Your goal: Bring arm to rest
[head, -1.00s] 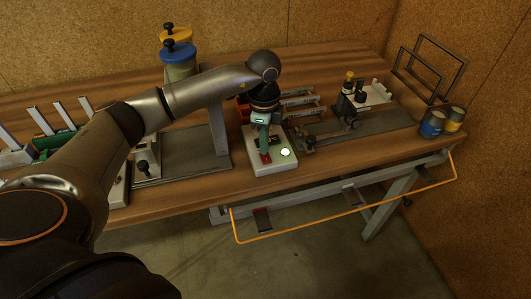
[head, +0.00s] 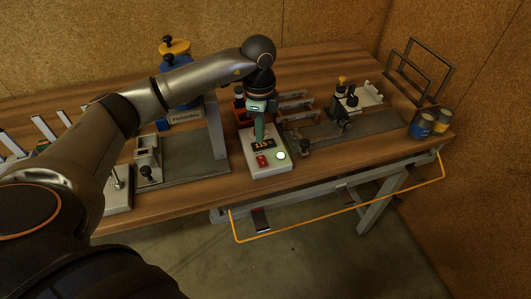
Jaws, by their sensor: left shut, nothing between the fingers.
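My left arm (head: 185,85) comes in from the left and reaches over the workbench. Its gripper (head: 260,138) points down, shut and empty, above the back part of a white control box (head: 268,163). The box has a small display, a red switch and a lit round green-white button (head: 281,155). The fingertips overlap the box's back edge in the picture; I cannot tell whether they touch it. My right gripper is not in view.
A grey fixture with a post (head: 217,130) stands left of the box. Clamps (head: 295,107) and a black device (head: 345,105) stand to the right. Cans (head: 422,126) and wire frames (head: 415,65) are at the right end. An orange rail (head: 340,212) runs below the front edge.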

